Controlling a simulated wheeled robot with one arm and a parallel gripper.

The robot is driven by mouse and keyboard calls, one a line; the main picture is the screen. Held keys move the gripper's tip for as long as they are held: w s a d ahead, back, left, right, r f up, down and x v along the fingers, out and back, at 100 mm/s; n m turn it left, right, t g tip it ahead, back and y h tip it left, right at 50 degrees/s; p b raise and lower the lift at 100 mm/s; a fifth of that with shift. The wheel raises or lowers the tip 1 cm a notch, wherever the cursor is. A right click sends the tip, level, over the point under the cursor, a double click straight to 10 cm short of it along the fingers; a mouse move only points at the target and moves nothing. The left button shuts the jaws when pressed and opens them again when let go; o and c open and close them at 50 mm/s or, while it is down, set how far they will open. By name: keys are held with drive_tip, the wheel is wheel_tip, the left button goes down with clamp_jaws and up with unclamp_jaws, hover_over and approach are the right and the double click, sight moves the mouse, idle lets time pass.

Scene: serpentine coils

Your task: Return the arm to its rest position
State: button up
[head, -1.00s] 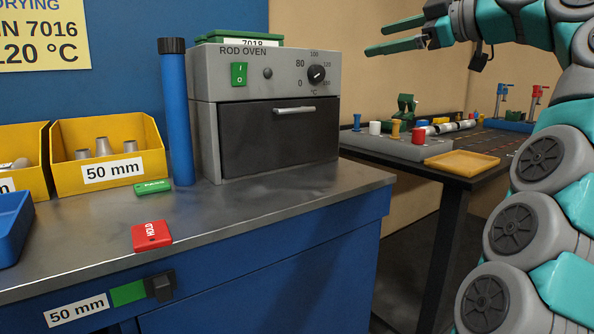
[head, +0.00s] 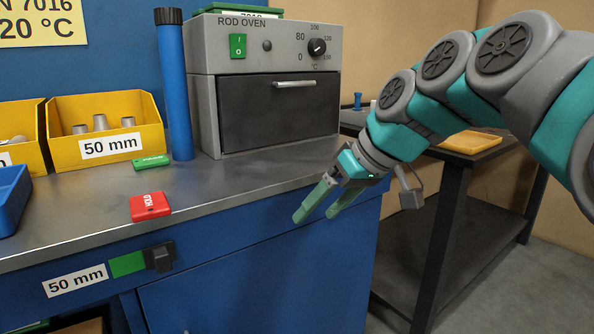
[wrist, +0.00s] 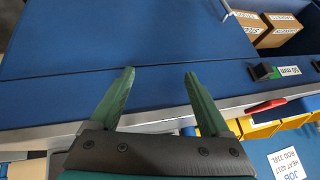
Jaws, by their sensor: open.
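My gripper (head: 318,205) is in front of the blue workbench, near the right end of its steel top edge. Its two green fingers point down and to the left, spread apart with nothing between them. In the wrist view my gripper (wrist: 158,92) also shows its fingers apart and empty, with the blue bench front beyond them. My teal and grey arm (head: 450,95) reaches in from the right and bends downward.
The steel benchtop (head: 235,185) carries a rod oven (head: 265,125), a blue tube (head: 174,85), a yellow bin (head: 70,150), a green tag (head: 150,162) and a red HOLD tag (head: 150,206). A dark side table (head: 455,165) with a yellow tray (head: 470,143) stands behind my arm.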

drive_tip(key=s+d+f+m+g+h, duration=0.2)
drive_tip(key=s+d+f, duration=0.1)
drive_tip(key=s+f, duration=0.6)
drive_tip(key=s+d+f+m+g+h, duration=0.1)
drive_tip(key=s+d+f, duration=0.3)
drive_tip(key=s+f, duration=0.5)
drive_tip(key=s+d+f+m+g+h+b, duration=0.1)
drive_tip(key=s+d+f+m+g+h, duration=0.1)
drive_tip(key=s+f, duration=0.7)
drive_tip(key=shift+s+d+f+m+g+h, duration=0.3)
drive_tip(key=shift+d+f+m+h, duration=0.35)
drive_tip(key=shift+d+m, duration=0.3)
